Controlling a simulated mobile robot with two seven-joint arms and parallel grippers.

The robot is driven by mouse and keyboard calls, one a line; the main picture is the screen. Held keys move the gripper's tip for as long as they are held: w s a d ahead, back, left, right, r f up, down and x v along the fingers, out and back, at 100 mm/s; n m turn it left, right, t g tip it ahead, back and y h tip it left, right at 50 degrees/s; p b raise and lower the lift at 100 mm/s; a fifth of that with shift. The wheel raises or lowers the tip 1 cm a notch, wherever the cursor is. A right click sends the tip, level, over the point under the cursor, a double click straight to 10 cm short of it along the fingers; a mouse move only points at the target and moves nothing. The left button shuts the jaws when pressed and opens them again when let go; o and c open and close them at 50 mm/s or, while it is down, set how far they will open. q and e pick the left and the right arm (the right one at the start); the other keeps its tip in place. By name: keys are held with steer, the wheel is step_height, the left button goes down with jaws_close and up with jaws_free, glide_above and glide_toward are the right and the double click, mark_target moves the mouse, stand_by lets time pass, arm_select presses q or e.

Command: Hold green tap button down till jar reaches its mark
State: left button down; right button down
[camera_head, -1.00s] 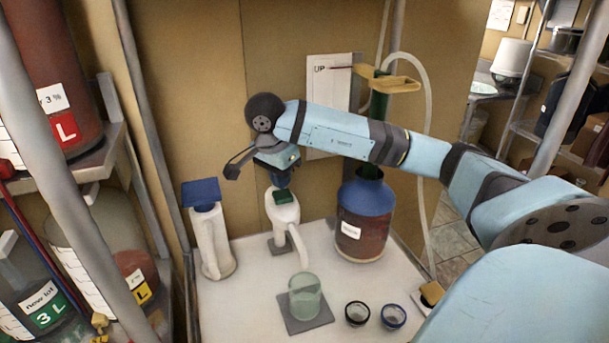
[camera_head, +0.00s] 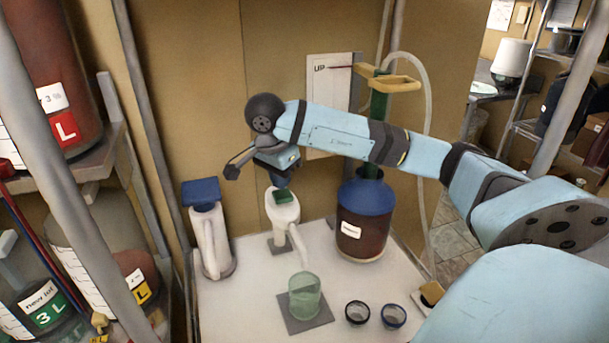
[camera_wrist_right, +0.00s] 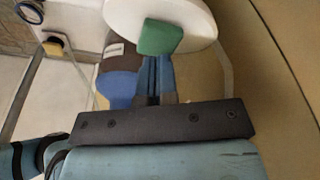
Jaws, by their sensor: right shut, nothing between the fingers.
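The white tap (camera_head: 283,212) stands on the bench with its spout curving down toward the jar. The green button (camera_head: 285,196) is on top of it; it also shows in the right wrist view (camera_wrist_right: 160,37). My right gripper (camera_head: 281,183) points down at the button, its shut, empty fingers (camera_wrist_right: 153,72) reaching the button's edge in the wrist view. Whether they press it is hard to tell. The clear greenish jar (camera_head: 304,297) stands upright on a grey pad (camera_head: 307,326) below the spout. Its mark and exact level cannot be read. My left gripper is out of view.
A blue-topped white dispenser (camera_head: 211,240) stands left of the tap. A dark red jug with a blue top (camera_head: 362,220) stands to the right. Two small dark-rimmed cups (camera_head: 357,313) (camera_head: 393,316) sit right of the jar. Shelves with buckets line the left.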

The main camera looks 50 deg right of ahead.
steer(key=shift+f, duration=0.2)
steer(key=shift+f+b, duration=0.95)
steer(key=shift+f, duration=0.15)
stand_by(6.7)
